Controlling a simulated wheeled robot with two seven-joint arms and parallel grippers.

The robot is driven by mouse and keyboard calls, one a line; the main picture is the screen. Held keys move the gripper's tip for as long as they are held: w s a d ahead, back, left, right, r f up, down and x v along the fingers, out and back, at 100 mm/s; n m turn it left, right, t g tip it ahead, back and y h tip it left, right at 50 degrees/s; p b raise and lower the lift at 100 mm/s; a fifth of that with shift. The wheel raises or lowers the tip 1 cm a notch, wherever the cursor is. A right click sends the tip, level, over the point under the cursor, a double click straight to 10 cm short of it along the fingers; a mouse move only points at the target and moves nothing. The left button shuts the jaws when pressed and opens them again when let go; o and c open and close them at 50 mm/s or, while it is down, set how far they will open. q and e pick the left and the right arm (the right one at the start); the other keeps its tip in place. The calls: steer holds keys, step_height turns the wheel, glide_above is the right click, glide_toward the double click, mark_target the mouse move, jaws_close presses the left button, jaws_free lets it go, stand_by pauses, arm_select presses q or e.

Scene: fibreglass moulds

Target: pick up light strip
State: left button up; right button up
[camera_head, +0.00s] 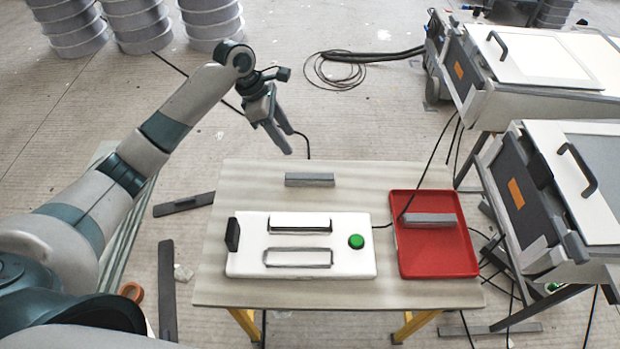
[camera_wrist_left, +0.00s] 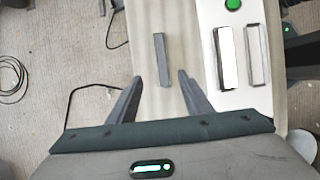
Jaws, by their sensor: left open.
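A grey strip (camera_head: 310,180) lies flat near the back edge of the table; it also shows in the left wrist view (camera_wrist_left: 161,60). A second grey strip (camera_head: 428,219) lies in the red tray (camera_head: 438,262). A white panel (camera_head: 350,264) on the table has a bright white slot (camera_head: 300,222), a grey-rimmed slot (camera_head: 298,258) and a green button (camera_head: 356,241). My left gripper (camera_head: 289,143) is open and empty, above and behind the back strip. In the left wrist view the strip lies ahead between its fingertips (camera_wrist_left: 160,76), apart from them. My right gripper is out of view.
The wooden table (camera_head: 340,293) has bare room around the back strip. A black block (camera_head: 233,236) stands at the panel's left end. A dark cable crosses the red tray. Grey machines (camera_head: 560,190) stand at the right, and stacked grey drums (camera_head: 140,25) stand at the back left.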

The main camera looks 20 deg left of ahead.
arm_select(q)
steer(key=p, duration=0.1)
glide_toward(310, 175)
steer(key=shift+x, duration=1.15)
steer(key=shift+w+d+f, duration=0.2)
steer(key=shift+d+f, duration=0.15)
steer(key=shift+f, duration=0.25)
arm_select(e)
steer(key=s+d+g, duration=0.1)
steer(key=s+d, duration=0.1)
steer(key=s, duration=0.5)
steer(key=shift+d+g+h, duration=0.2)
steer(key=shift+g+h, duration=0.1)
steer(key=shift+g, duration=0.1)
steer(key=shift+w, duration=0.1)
arm_select(q)
steer(key=shift+d+f+p, duration=0.15)
steer(key=shift+f+p, duration=0.15)
steer(key=shift+p, duration=0.1)
steer(key=x, duration=0.3)
steer(key=shift+s+p, duration=0.15)
steer(key=shift+p, duration=0.25)
steer(key=shift+d+f, duration=0.25)
steer(key=shift+f, duration=0.45)
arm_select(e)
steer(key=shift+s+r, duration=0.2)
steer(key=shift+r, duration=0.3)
